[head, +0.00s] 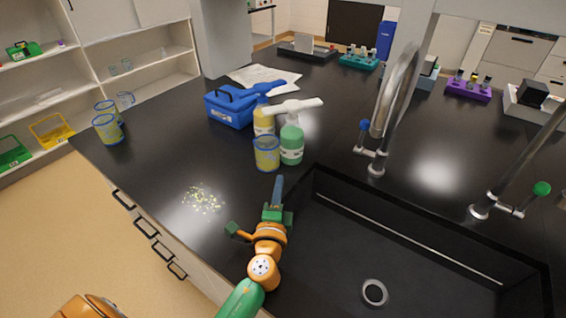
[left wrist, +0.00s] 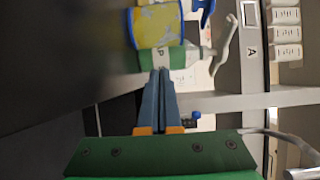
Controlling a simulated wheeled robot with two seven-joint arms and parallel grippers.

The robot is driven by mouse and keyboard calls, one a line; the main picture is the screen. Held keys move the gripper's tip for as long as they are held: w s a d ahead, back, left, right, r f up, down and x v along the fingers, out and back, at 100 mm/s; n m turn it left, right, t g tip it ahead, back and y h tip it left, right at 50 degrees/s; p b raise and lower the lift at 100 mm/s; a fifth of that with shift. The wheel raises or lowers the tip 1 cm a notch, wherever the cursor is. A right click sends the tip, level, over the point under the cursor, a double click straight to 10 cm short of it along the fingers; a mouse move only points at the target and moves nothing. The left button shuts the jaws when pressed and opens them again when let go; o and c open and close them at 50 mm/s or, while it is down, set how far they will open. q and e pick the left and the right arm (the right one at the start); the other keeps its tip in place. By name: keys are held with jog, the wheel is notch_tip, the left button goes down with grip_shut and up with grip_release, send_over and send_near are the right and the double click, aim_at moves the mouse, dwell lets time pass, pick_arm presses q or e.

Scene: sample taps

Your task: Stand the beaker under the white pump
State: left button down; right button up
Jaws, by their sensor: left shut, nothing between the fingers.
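The beaker (head: 266,153), clear with a blue rim and yellow-blue markings, stands upright on the black bench. The green bottle (head: 291,145) with the white pump (head: 294,106) stands just right of it. In the left wrist view the beaker (left wrist: 158,27) and green bottle (left wrist: 158,60) lie beyond the shut fingertips (left wrist: 160,72). My right gripper is not in view.
A yellow bottle (head: 263,117) with a blue pump stands behind the beaker. A blue box (head: 229,108) is further back. Spilled bits (head: 203,199) lie left of my gripper. The sink (head: 400,255) opens at right. Several other beakers (head: 107,129) stand at far left.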

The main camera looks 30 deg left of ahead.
aim_at(276, 159)
pick_arm(q)
jog(key=x, duration=0.9)
jog(key=shift+a+f, duration=0.1)
jog(key=shift+s, duration=0.1)
jog(key=shift+s+a, duration=0.65)
jog(key=shift+a, duration=0.15)
